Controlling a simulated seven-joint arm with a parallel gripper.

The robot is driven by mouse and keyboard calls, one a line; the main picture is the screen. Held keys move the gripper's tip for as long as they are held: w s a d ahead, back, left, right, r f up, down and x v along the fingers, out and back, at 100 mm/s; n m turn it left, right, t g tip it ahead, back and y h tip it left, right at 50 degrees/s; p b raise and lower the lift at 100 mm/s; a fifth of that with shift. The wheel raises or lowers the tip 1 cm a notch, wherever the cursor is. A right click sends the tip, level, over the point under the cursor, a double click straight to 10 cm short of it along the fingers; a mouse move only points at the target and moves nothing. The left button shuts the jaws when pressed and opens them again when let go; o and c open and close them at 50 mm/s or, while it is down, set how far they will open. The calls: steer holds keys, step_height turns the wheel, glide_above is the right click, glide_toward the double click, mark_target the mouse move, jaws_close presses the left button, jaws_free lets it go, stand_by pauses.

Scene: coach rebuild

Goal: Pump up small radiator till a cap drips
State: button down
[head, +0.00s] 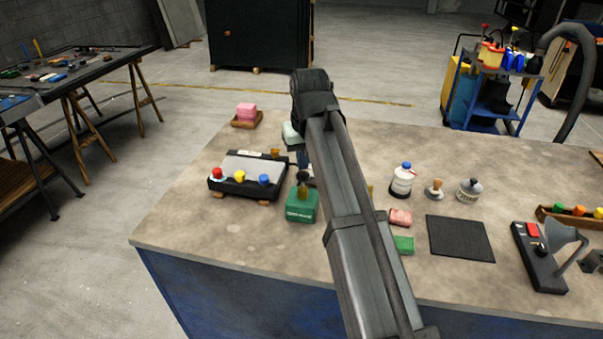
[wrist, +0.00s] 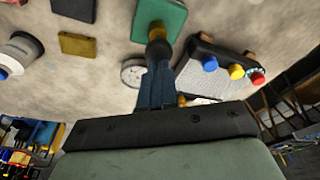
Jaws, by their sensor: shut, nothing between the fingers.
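The small radiator (head: 247,168) is a black-framed unit with a silver panel, lying on wood blocks. Along its front edge are a red cap (head: 217,173), a yellow cap (head: 239,176) and a blue cap (head: 264,180). A pale bluish patch shows around the red cap's base; I cannot tell whether it is liquid. The green pump box (head: 301,207) stands right of it, with a brass stem and dark knob (wrist: 158,49). My gripper (wrist: 156,72) is shut and empty, its blue-grey fingers just above the knob. Whether they touch it is unclear. A round gauge (wrist: 132,72) is partly hidden behind the fingers.
My arm crosses the bench middle. Right of it are a white bottle (head: 402,180), a pink block (head: 400,217), a green block (head: 404,244), a black mat (head: 460,239) and a black switch unit (head: 538,258). Pink sponges (head: 246,112) sit at the back left. The front-left bench is clear.

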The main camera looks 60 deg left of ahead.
mark_target(303, 174)
steer(key=shift+f, duration=0.25)
stand_by(0.4)
steer(key=shift+f, duration=1.8)
steer(key=shift+r, duration=2)
steer(key=shift+r, duration=0.1)
step_height(303, 174, up, 7)
stand_by(0.5)
